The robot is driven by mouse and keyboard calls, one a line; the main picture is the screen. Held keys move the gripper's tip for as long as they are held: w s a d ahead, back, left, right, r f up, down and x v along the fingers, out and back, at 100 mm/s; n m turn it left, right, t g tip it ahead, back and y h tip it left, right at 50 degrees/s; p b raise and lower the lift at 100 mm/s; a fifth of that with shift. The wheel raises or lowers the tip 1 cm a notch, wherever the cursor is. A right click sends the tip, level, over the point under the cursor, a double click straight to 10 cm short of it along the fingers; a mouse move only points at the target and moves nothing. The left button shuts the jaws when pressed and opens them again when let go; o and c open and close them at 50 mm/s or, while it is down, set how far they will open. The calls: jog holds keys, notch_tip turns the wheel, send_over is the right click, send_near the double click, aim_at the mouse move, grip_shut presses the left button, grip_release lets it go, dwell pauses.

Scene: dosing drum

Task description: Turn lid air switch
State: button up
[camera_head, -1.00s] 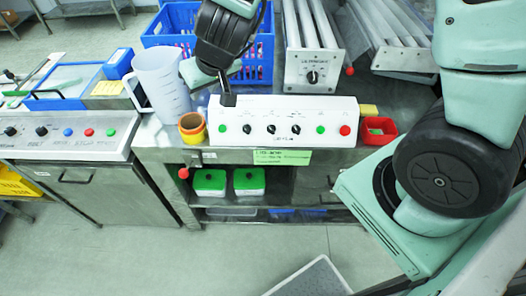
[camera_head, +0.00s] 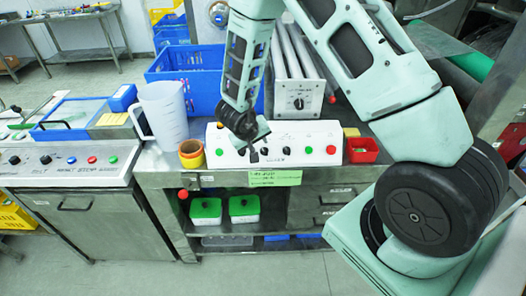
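A white control box (camera_head: 320,133) stands on the steel counter in the head view. Its sloped front carries green and red buttons with black rotary knobs (camera_head: 286,150) between them. The printing under the knobs is too small to read, so I cannot tell which one is the lid air switch. My gripper (camera_head: 253,153) points down in front of the left half of the box, close to the left knobs, and hides part of that row. I cannot tell whether it touches a knob, or whether its fingers are open or shut.
A second box with one knob (camera_head: 298,103) stands behind. A clear jug (camera_head: 163,112), stacked yellow and red rings (camera_head: 191,154) and a blue crate (camera_head: 190,75) are left. A red tray (camera_head: 362,150) is right. A green label (camera_head: 274,178) hangs below the box.

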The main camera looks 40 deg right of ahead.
aim_at(264, 151)
jog(key=x, duration=0.8)
jog(key=shift+w+d+f+p, duration=0.15)
jog(key=shift+f+p, duration=0.1)
jog(key=shift+p, duration=0.15)
jog(key=c, duration=0.6)
